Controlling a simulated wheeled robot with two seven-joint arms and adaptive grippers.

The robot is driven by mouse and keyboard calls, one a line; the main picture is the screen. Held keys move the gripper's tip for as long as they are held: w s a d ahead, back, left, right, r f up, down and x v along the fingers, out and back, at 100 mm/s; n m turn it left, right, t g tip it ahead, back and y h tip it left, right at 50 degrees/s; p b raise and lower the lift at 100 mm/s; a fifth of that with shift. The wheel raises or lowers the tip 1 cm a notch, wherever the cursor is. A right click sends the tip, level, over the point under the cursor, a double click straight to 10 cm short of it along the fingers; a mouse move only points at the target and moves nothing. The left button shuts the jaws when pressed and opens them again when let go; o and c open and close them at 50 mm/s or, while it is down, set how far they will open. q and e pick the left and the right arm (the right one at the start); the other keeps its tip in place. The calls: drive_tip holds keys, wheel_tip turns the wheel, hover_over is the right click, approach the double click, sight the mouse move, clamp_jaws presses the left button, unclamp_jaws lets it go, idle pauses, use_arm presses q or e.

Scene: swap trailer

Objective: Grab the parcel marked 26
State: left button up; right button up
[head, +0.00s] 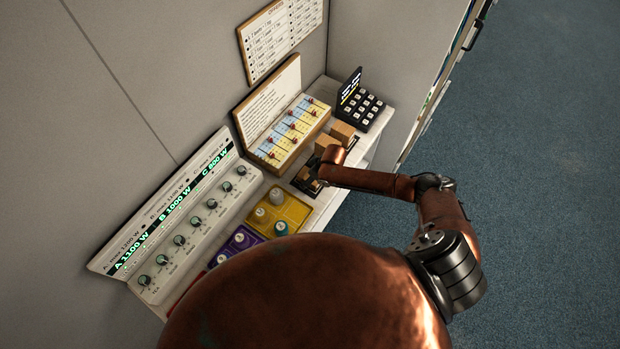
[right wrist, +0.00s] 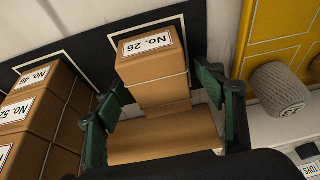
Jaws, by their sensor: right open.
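The parcel marked No. 26 (right wrist: 151,68) is a brown box with a white label, on a black surface in the right wrist view. My right gripper (right wrist: 160,90) is open, with one green finger on each side of the box's near part. I see no clear grip on it. A wider plain brown surface (right wrist: 165,137) lies in front of the parcel, between the fingers; I cannot tell what it belongs to. In the head view my right gripper (head: 311,182) is low over the black tray area of the shelf, and the parcel's label cannot be read there. My left gripper is not in view.
Parcels No. 46 (right wrist: 38,74) and No. 52 (right wrist: 18,110) stand left of the gripper. A yellow tray (right wrist: 270,40) with a grey knobbed piece (right wrist: 280,88) is close on the right.

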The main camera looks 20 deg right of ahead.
drive_tip(key=shift+c, duration=0.5)
drive_tip(key=c, duration=1.2)
drive_tip(key=shift+r, duration=0.1)
drive_tip(key=shift+c, duration=0.2)
